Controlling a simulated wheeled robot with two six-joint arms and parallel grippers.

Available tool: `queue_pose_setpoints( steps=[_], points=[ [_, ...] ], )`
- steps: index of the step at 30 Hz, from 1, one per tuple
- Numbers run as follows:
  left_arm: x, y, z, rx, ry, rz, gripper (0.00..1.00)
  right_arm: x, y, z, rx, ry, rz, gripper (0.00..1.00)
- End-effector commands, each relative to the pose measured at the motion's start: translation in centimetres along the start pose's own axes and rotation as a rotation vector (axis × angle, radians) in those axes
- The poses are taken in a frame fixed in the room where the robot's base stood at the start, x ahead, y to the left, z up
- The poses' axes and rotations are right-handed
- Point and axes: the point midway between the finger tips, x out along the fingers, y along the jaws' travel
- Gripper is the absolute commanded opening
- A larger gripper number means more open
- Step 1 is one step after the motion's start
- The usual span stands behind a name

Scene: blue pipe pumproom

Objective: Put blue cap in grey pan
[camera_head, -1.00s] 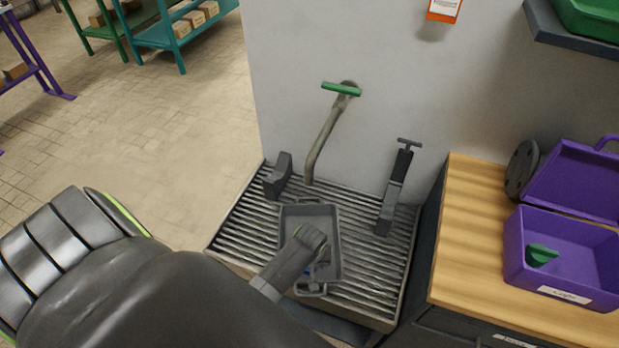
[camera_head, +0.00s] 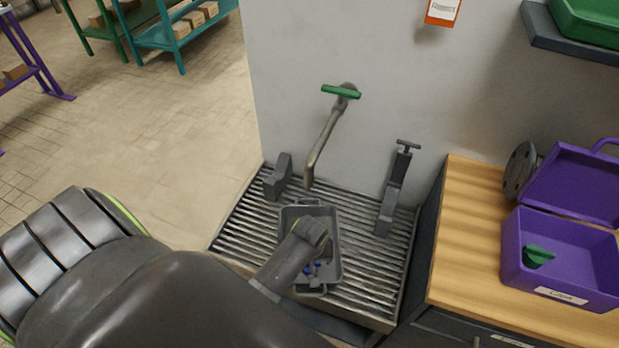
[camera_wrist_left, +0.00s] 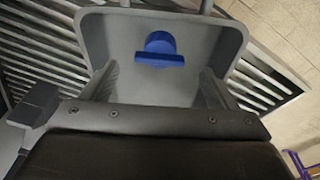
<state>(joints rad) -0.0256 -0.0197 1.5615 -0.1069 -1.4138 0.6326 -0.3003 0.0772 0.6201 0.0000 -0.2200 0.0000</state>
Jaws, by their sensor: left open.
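The blue cap (camera_wrist_left: 160,50) lies on the floor of the grey pan (camera_wrist_left: 232,38) in the left wrist view, apart from both fingers. In the head view, small blue parts of it (camera_head: 318,265) show below my wrist. The grey pan (camera_head: 333,232) stands on a slatted metal grate. My left gripper (camera_wrist_left: 158,72) is open, its fingers on either side and short of the cap. In the head view, my left wrist covers part of the pan and the fingers are mostly hidden. My right gripper is not in view.
The slatted grate (camera_head: 365,262) carries a grey block (camera_head: 278,178) and a lever stand (camera_head: 392,200). A spout with a green handle (camera_head: 341,91) hangs above the pan. A purple box (camera_head: 560,255) holding a green piece (camera_head: 538,256) stands on the wooden bench (camera_head: 470,235) at right.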

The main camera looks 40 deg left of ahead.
Motion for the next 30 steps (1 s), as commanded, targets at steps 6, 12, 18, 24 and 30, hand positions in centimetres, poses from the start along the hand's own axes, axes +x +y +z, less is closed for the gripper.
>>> queue_pose_setpoints(
  steps=[6,12,18,24,30],
  points=[
    [-3.9,0.0,0.0,0.000,0.001,0.000,0.81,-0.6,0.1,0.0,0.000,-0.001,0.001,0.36],
    [-6.0,0.0,0.0,0.000,0.001,0.000,0.81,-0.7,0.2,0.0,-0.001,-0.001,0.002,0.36],
    [-6.5,0.0,0.0,0.001,-0.001,-0.001,0.81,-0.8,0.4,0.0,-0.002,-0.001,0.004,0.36],
    [-6.5,0.0,0.0,0.001,-0.001,-0.002,0.81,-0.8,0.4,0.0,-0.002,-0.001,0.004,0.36],
    [-6.5,0.0,0.0,0.001,-0.001,-0.002,0.81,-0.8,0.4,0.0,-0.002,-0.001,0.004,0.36]
  ],
)
